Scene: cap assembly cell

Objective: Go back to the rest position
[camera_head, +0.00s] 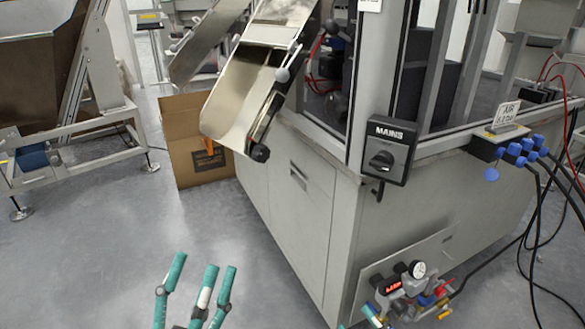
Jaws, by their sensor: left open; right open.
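My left gripper (198,280) is at the bottom of the head view, left of centre. Its teal fingers point up and stand apart, with grey floor between them, so it is open and empty. Only small teal tips of my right gripper (358,320) show at the bottom edge, in front of the grey cabinet's lower corner; they stand apart and the rest is cut off. No object shows between the fingers of either gripper.
A grey machine cabinet (285,205) with a MAINS switch box (387,150) fills the right. A gauge and valve panel (405,282) is low on it. A metal chute (250,95) overhangs a cardboard box (190,140). Open floor (90,250) lies at left.

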